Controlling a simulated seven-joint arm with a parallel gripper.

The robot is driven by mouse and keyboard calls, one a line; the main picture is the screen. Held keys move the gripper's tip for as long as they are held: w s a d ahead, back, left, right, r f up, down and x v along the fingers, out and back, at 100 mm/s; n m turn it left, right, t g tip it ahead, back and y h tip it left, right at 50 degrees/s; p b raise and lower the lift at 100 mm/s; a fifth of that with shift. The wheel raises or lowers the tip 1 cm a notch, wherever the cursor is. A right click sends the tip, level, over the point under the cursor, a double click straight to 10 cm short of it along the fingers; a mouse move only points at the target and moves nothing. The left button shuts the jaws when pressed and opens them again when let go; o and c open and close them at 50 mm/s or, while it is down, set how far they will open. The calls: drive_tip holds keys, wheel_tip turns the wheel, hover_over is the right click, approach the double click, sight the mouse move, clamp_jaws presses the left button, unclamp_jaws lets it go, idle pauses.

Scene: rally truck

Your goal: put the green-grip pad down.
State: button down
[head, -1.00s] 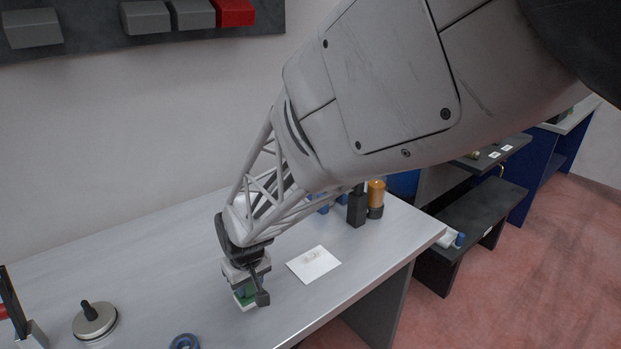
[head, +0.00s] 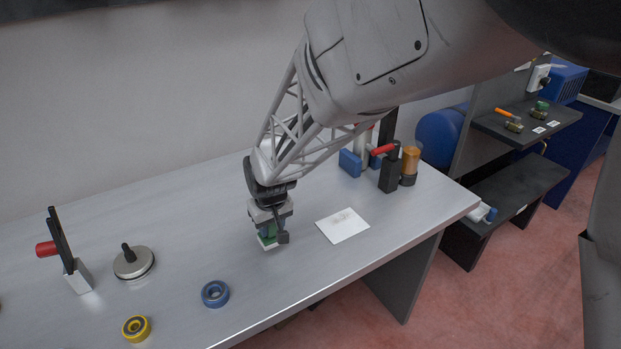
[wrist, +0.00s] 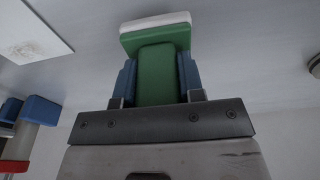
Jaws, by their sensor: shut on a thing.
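The green-grip pad is a green block with a white base layer. It shows in the wrist view (wrist: 157,62) between the blue fingertips of my gripper (wrist: 157,82), which are shut on its green grip. In the head view the pad (head: 268,240) is below my gripper (head: 269,228), over the workbench (head: 190,235). Its white side faces down. I cannot tell whether the pad touches the bench top. A white sheet with a grey smudge (head: 343,226) lies on the bench just right of the pad.
A blue ring (head: 215,294), a yellow ring (head: 136,328) and a round metal weight-like piece with a black knob (head: 133,263) lie to the left. A black block (head: 390,174) and an amber cylinder (head: 410,164) stand at the right end.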

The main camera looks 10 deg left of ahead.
sight(272, 235)
drive_tip(key=shift+f, duration=1.75)
drive_tip(key=shift+f, duration=0.15)
drive_tip(key=c, duration=0.7)
unclamp_jaws()
drive_tip(key=shift+c, duration=0.2)
wheel_tip(272, 235, up, 12)
drive_tip(key=s+d, duration=0.1)
drive_tip(key=shift+s+d, duration=0.15)
